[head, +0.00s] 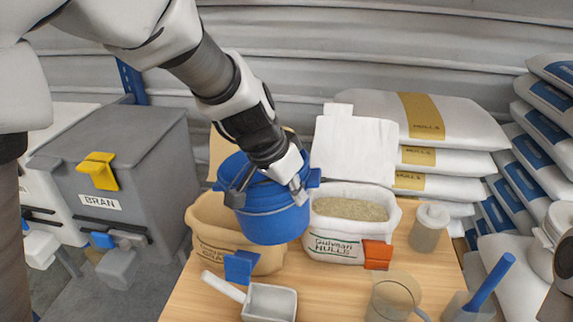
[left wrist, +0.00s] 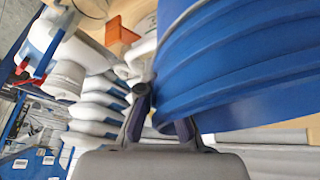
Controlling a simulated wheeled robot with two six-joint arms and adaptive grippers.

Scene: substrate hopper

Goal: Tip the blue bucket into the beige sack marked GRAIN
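The blue bucket (head: 268,222) hangs raised in the head view, roughly upright, in front of and above the right part of the beige sack (head: 204,222). Its inside is mostly hidden by my left gripper and arm. The beige sack stands open on the table; its print is small and partly hidden, so I cannot read it clearly. My left gripper (head: 299,187) is shut on the bucket at its upper edge. In the left wrist view the fingers (left wrist: 163,122) meet the ribbed blue bucket (left wrist: 235,70).
A white open sack marked HULLS (head: 334,235) stands right of the bucket, with an orange clip (head: 378,254). A white scoop (head: 268,302), a clear jar (head: 392,297) and a lidded jar (head: 428,228) stand on the table. A grey BRAN bin (head: 120,160) is left.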

